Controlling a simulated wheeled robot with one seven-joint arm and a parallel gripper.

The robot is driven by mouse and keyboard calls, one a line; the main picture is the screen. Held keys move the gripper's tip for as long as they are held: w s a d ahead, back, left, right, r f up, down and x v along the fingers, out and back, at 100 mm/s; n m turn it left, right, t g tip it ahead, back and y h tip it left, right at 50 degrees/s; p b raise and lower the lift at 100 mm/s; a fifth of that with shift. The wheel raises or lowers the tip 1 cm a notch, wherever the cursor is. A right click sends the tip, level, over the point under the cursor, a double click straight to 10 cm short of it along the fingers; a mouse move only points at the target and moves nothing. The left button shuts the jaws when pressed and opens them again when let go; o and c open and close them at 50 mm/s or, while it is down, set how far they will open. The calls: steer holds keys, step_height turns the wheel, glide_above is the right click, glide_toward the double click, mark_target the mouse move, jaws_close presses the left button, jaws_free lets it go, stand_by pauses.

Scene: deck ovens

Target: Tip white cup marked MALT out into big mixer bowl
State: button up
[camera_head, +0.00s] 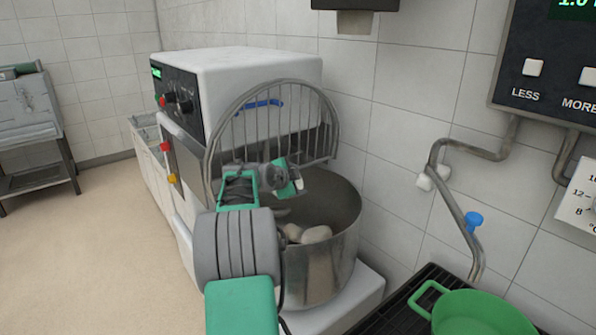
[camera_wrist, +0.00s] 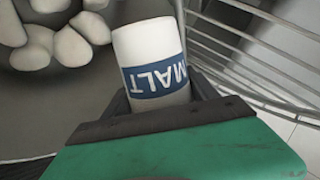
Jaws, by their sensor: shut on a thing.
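The white cup marked MALT (camera_wrist: 148,42) has a blue band with white letters, which reads upside down in the wrist view. My gripper (camera_wrist: 158,98) is shut on the cup, one finger on each side. In the head view my gripper (camera_head: 288,178) is over the big mixer bowl (camera_head: 335,262), and the cup is mostly hidden behind it. The steel bowl holds several pale lumps (camera_head: 312,234), which also show at the top left of the wrist view (camera_wrist: 75,46). I cannot tell how far the cup is tilted or what is in it.
A raised wire guard (camera_head: 326,120) stands at the back of the bowl, close to my gripper. The mixer's white housing (camera_head: 260,68) is behind it. A green pot (camera_head: 480,315) sits on a black grate at the lower right, near a bent pipe (camera_head: 463,212). Open floor lies left.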

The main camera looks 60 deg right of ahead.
steer(key=n+g+p, duration=0.1)
steer(key=p, duration=0.1)
steer(key=r+n+g+h+p, duration=0.1)
steer(key=p, duration=0.2)
steer(key=shift+w+a+r+n, duration=0.1)
steer(key=shift+w+a+n, duration=0.05)
steer(key=shift+w+n, duration=0.2)
steer(key=shift+r+n+g+h, duration=0.35)
steer(key=shift+n+g+h, duration=0.15)
steer(key=shift+n+g, duration=0.1)
step_height(320, 180, up, 4)
steer(key=n+g+h, duration=0.1)
steer(key=n, duration=0.1)
steer(key=n+h+b, duration=0.1)
steer(key=n, duration=0.1)
steer(key=shift+s+g, duration=0.15)
steer(key=shift+g, duration=0.25)
